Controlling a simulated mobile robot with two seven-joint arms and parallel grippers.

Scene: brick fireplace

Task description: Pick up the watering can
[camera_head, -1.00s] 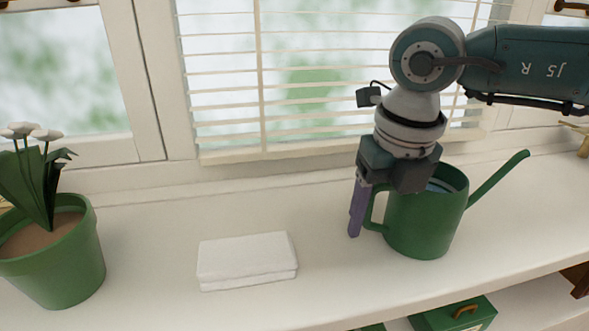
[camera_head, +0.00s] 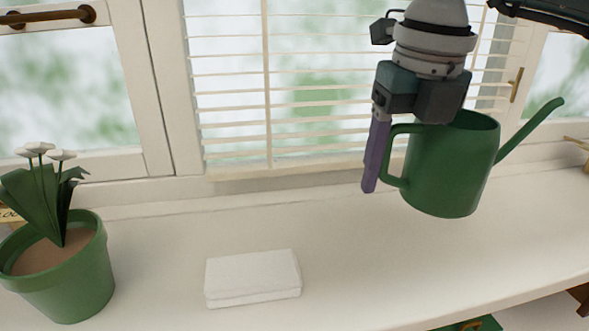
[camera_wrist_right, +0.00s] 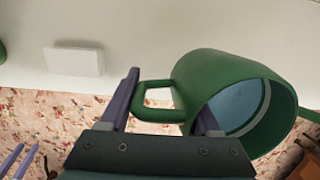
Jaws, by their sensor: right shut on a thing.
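The green watering can (camera_head: 445,170) is upright, held in the air above the white sill, with its spout pointing up to the right. My right gripper (camera_head: 402,160) is shut on it from above. One purple finger is outside the loop handle on the left; the other is hidden by the can in the head view. In the right wrist view, the fingers (camera_wrist_right: 166,103) straddle the handle side of the can (camera_wrist_right: 205,75), with the second finger inside the rim. Two purple fingers of my left gripper (camera_wrist_right: 18,160) show apart at that view's lower left corner, apparently empty.
A white folded block (camera_head: 253,278) lies on the sill (camera_head: 340,245) left of the can. A green flowerpot (camera_head: 70,285) with white flowers stands at the far left. Window blinds (camera_head: 320,100) are close behind the gripper. The sill's middle is clear.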

